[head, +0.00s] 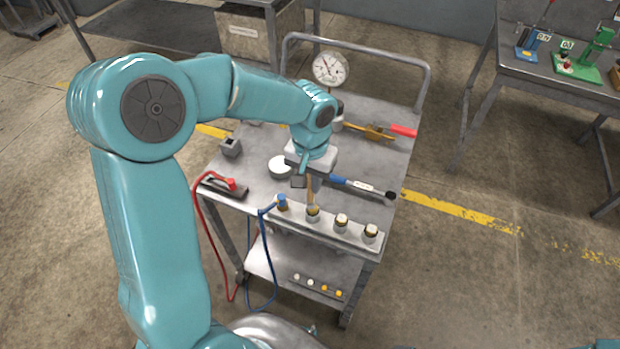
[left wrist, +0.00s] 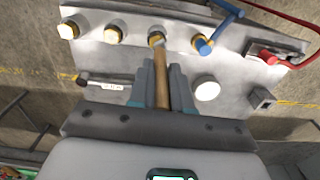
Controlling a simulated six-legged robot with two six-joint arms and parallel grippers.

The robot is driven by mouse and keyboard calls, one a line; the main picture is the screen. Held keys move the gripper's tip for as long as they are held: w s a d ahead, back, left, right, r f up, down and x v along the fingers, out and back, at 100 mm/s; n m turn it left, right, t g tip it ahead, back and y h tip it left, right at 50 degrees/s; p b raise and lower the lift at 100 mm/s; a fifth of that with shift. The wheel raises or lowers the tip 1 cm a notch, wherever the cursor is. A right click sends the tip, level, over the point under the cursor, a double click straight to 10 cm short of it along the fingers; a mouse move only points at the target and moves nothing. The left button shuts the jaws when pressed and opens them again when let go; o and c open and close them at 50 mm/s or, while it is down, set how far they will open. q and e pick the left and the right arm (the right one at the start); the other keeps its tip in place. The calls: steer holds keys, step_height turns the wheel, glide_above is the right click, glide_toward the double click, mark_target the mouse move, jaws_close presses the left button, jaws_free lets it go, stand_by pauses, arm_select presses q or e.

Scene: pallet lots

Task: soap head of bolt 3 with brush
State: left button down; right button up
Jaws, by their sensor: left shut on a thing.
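My left gripper (head: 308,180) is shut on the wooden handle of the brush (head: 311,191), which points down. In the left wrist view the brush (left wrist: 161,80) runs out between the fingers (left wrist: 162,88). Its tip is at the head of a bolt (head: 313,214), beside the blue clamp (head: 283,203); touching or just above, I cannot tell. Two other bolts (head: 341,222) (head: 371,232) with whitish heads stand to its right on the grey bar (head: 327,224). No bolt numbers are legible. A round white dish (head: 280,167) stands behind. My right gripper is out of view.
The cart top (head: 376,160) also holds a blue-handled tool (head: 352,185), a red-handled tool (head: 402,130), a dial gauge (head: 331,69) and a grey block (head: 230,147). Red (head: 199,215) and blue (head: 265,260) cables hang at the front left. Small caps (head: 325,287) lie on the lower shelf.

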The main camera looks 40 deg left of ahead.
arm_select(q)
steer(key=shift+d, duration=0.3)
steer(key=shift+d, duration=0.1)
steer(key=shift+w+d, duration=0.15)
steer(key=shift+d, duration=0.15)
steer(key=shift+a, duration=0.15)
steer(key=shift+a, duration=0.3)
steer(key=shift+a, duration=0.15)
steer(key=shift+s+a, duration=0.2)
steer(key=shift+a, duration=0.1)
steer(key=shift+d+b, duration=0.2)
steer(key=shift+b, duration=0.1)
